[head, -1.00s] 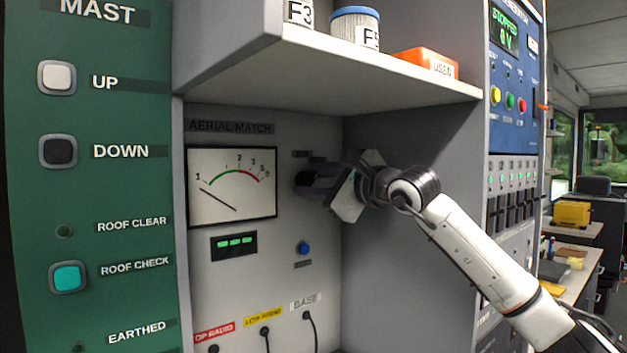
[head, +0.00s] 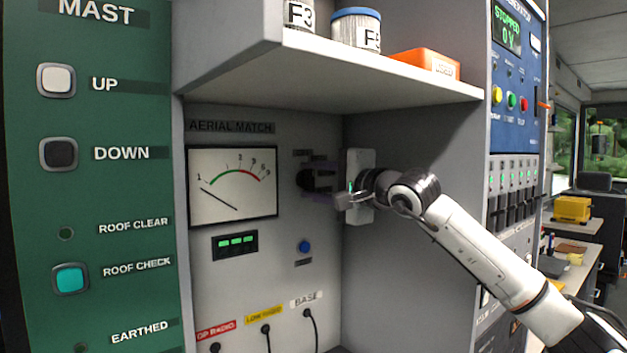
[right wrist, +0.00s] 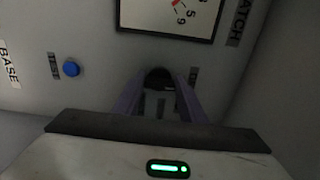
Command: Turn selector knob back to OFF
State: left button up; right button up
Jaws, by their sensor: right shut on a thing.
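The selector knob (head: 305,180) is a dark round knob on the grey panel, right of the AERIAL MATCH meter (head: 233,184). My right gripper (head: 318,180) reaches it from the right, with its purple fingers one above the other and shut on the knob. In the right wrist view the dark top of the knob (right wrist: 158,74) shows between the two fingers (right wrist: 158,95). The knob's pointer and markings are hidden or too small to read. The meter needle points to the low end. My left gripper is not in view.
A blue button (head: 304,247) sits below the knob. A shelf (head: 380,75) with labelled tins and an orange box overhangs the panel. The bay's side wall (head: 420,150) is close on the right. Cables plug in below, and the green MAST panel (head: 110,200) is at left.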

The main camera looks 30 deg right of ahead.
jog(key=shift+n, duration=0.3)
jog(key=o, duration=1.1)
jog(key=shift+c, duration=0.2)
jog(key=shift+s, duration=0.3)
jog(key=s+b, duration=0.3)
jog(key=s, duration=0.6)
jog(key=shift+s+d+b, duration=0.35)
jog(key=shift+d, duration=0.05)
